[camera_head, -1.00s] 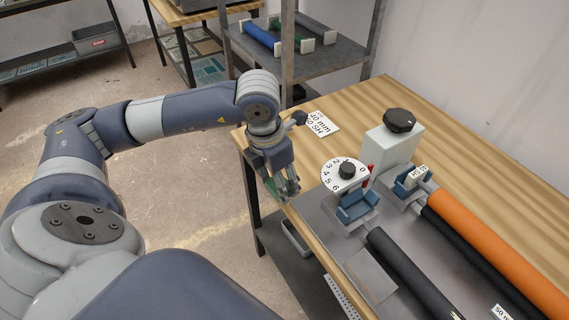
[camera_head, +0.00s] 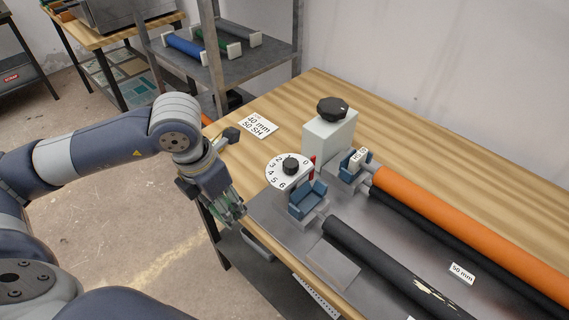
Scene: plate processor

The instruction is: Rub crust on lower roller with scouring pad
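My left gripper (camera_head: 233,211) hangs over the table's left edge, beside the metal tray of the roller unit. Its fingers are closed around a small green piece that looks like the scouring pad (camera_head: 226,212); most of it is hidden by the fingers. The black front roller (camera_head: 375,262), lower than the orange one, runs from the blue bracket toward the bottom right. Pale, flaky crust (camera_head: 436,296) sits on its surface near the bottom of the view. The gripper is left of the roller and apart from it. My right gripper is out of view.
An orange roller (camera_head: 450,218) lies behind, with another dark roller (camera_head: 420,222) below it. A numbered dial (camera_head: 275,172), blue brackets (camera_head: 307,198) and a grey block with black knob (camera_head: 328,136) stand between gripper and rollers. A shelf (camera_head: 265,58) holds coloured rollers.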

